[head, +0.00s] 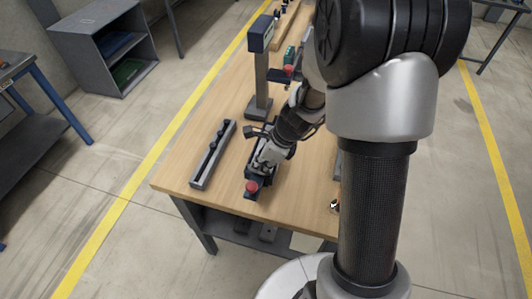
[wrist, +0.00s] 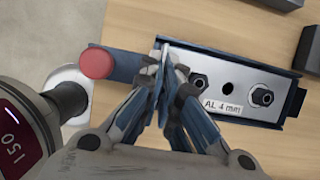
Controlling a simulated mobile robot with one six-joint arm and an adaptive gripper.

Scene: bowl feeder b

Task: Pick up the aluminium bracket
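The aluminium bracket (wrist: 227,86) is a silver plate labelled "AL 4 mm", with a dark hole and two dark hex nuts or bolts showing on it. It lies in a dark blue fixture (wrist: 289,101) that has a red knob (wrist: 97,63) on its left in the wrist view. My gripper (wrist: 169,60) is at the bracket's left end, its fingertips drawn close together there. They appear shut on the end of the bracket, which they largely hide. In the head view my gripper (head: 255,176) is down at the fixture near the table's front edge.
A dark grey rail (head: 213,155) with several black knobs lies left of the gripper. A post with a blue box-shaped head (head: 261,34) stands behind it on the wooden table (head: 180,160). A grey block (wrist: 308,50) is right of the fixture in the wrist view.

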